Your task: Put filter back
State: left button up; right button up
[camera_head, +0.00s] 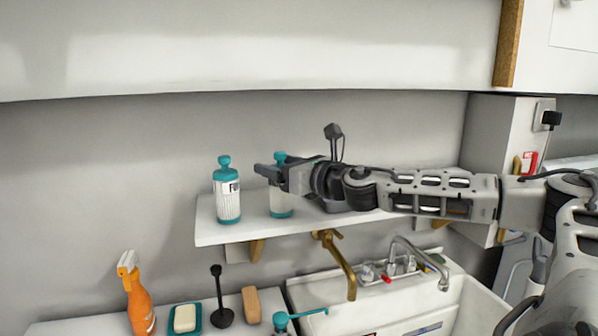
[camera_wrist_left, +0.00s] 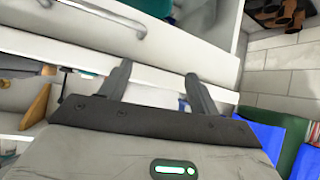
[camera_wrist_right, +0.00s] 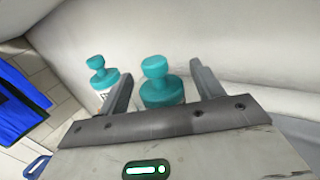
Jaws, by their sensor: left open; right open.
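Two white filter bottles with teal tops stand upright on the white wall shelf (camera_head: 216,233). The left filter (camera_head: 228,197) is fully visible, and the right filter (camera_head: 281,207) is partly hidden behind my right gripper (camera_head: 268,172). In the right wrist view, one filter (camera_wrist_right: 159,88) shows between the open fingers of my right gripper (camera_wrist_right: 160,82). The other filter (camera_wrist_right: 101,75) is just beyond its left finger. Whether the fingers touch the filter I cannot tell. My left gripper (camera_wrist_left: 156,85) is open and empty in the left wrist view, and out of the head view.
Below the shelf are an orange spray bottle (camera_head: 138,298), a teal soap dish (camera_head: 197,327), a black plunger-like tool (camera_head: 220,300), a tan block (camera_head: 251,304) and a teal-topped item (camera_head: 281,322). A brass bracket or tap (camera_head: 338,262) and a sink tap (camera_head: 420,262) stand near the sink.

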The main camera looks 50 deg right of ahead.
jog(key=shift+s+f+b, duration=0.3)
jog(key=shift+b, duration=0.4)
jog(key=shift+s+f+b, duration=0.15)
jog(key=shift+s+b, duration=0.2)
jog(key=shift+b, duration=0.45)
pick_arm(q)
jog(key=shift+n+t+h, duration=0.4)
jog(key=shift+t+h, duration=0.1)
jog(key=shift+t, duration=0.1)
jog(key=f+b, duration=0.1)
jog(key=b, duration=0.1)
jog(key=d+f+b, duration=0.1)
jog(key=b, duration=0.1)
jog(key=w+f+b, duration=0.1)
jog(key=b, duration=0.2)
jog(key=shift+d+f, duration=0.15)
jog(key=shift+f, duration=0.25)
pick_arm(e)
jog(key=s, duration=1)
jog(key=shift+s+d+r, duration=0.25)
jog(key=shift+s+r, duration=0.1)
jog(key=shift+r, duration=0.05)
pick_arm(q)
jog(key=shift+s, duration=0.1)
